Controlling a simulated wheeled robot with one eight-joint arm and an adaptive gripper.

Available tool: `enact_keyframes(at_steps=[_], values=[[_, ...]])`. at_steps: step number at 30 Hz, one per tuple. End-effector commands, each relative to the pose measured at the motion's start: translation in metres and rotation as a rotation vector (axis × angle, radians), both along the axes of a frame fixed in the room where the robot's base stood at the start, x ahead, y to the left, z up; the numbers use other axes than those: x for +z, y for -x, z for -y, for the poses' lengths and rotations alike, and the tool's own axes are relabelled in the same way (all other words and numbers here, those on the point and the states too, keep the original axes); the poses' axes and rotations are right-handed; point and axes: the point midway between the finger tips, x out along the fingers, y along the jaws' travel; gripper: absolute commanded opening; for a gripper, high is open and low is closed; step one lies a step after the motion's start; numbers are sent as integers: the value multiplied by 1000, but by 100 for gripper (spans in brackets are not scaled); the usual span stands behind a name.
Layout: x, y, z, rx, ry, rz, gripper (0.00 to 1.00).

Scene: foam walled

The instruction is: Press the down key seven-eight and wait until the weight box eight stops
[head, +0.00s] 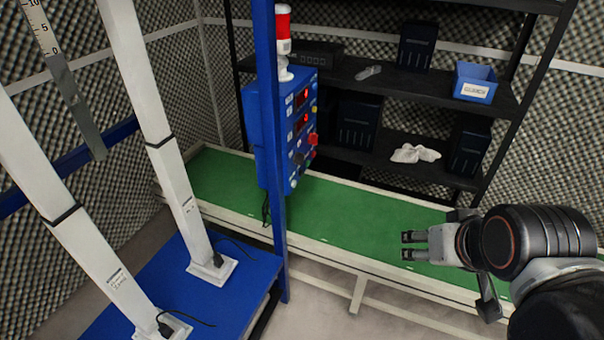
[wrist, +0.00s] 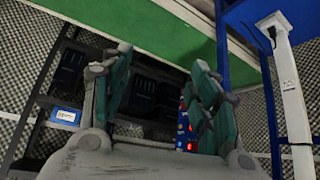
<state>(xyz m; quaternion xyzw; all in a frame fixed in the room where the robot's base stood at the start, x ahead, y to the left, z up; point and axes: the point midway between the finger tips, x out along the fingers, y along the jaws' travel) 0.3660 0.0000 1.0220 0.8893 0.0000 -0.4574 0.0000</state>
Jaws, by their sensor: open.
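The blue control box (head: 300,120) hangs on a blue post, with red lit displays and several small coloured buttons on its face. The key labels are too small to read, so I cannot tell which is down key seven-eight. In the wrist view the box (wrist: 185,125) shows partly, behind the right-hand finger. My gripper (head: 407,245) is open and empty over the green bench, to the right of the box and apart from it. In the wrist view the fingers of my gripper (wrist: 160,62) stand apart. I cannot make out weight box eight.
A red and white signal lamp (head: 283,40) stands on top of the box. Two white columns (head: 165,140) rise from a blue platform (head: 235,285) at left. Black shelves (head: 400,90) behind the bench hold a blue bin (head: 474,82) and dark cases. The green bench top (head: 350,215) is clear.

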Motion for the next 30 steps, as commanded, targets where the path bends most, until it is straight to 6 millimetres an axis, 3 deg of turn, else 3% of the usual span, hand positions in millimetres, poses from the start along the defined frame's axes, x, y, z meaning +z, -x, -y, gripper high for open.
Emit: enact_keyframes(at_steps=[7, 14, 30], values=[[0, 0, 0, 0, 0, 0, 53], [0, 0, 0, 0, 0, 0, 1], [0, 0, 0, 0, 0, 0, 0]])
